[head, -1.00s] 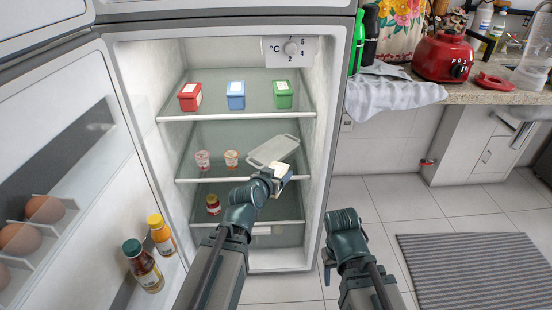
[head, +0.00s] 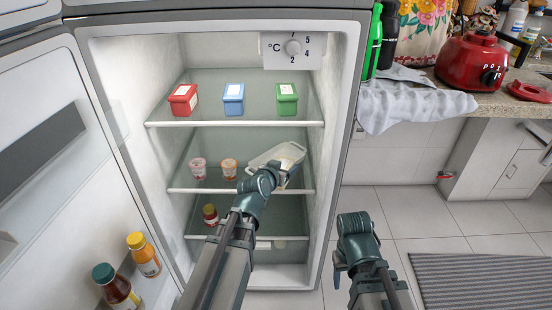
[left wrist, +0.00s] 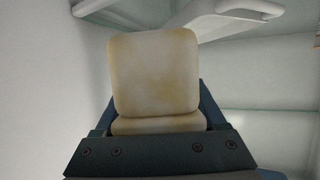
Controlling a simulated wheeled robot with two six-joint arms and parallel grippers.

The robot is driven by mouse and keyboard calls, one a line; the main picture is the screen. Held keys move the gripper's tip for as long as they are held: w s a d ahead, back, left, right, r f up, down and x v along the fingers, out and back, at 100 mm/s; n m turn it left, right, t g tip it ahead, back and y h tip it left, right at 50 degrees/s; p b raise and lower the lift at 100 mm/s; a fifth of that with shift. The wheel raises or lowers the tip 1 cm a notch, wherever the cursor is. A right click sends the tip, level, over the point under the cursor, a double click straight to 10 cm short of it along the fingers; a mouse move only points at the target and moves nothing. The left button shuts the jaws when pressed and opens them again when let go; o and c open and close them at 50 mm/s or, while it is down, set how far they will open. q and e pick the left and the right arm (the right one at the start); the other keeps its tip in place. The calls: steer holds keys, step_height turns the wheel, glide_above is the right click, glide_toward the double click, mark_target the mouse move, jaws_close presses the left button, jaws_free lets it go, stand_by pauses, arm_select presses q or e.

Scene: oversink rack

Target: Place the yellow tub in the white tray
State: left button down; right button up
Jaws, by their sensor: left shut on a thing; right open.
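The white tray (head: 279,154) is on the right side of the fridge's middle shelf, turned at an angle. My left gripper (head: 279,179) is shut on the yellow tub, just in front of the tray's near edge. The tub (left wrist: 155,75) is pale yellow and blocky and fills the middle of the left wrist view. In the head view my gripper mostly hides it. I cannot tell whether the tub touches the tray. My right gripper (head: 338,274) is open and empty, outside the fridge at the right.
The middle shelf (head: 205,190) also holds two small cups (head: 229,168) at the left. Red, blue and green boxes (head: 233,98) stand on the shelf above. A small jar (head: 210,214) is below. The fridge's right wall (head: 335,150) is close to the tray. The open door holds bottles.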

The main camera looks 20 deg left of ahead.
arm_select(q)
steer(key=w+a, duration=0.2)
steer(key=w, duration=0.1)
steer(key=w+a, duration=0.2)
steer(key=w, duration=0.2)
steer(key=w+a+f+b, duration=0.1)
steer(key=w+a, duration=0.1)
steer(key=w, duration=0.2)
steer(key=shift+w+a+f, duration=0.1)
steer(key=shift+a, duration=0.25)
step_height(320, 180, down, 4)
steer(key=b, duration=0.3)
steer(key=shift+r+b, duration=0.2)
steer(key=shift+b, duration=0.1)
steer(key=shift+f, duration=0.15)
jaws_free()
steer(key=shift+r, duration=0.25)
steer(key=p+v, duration=0.4)
steer(key=v, duration=0.8)
steer(key=shift+p, duration=0.35)
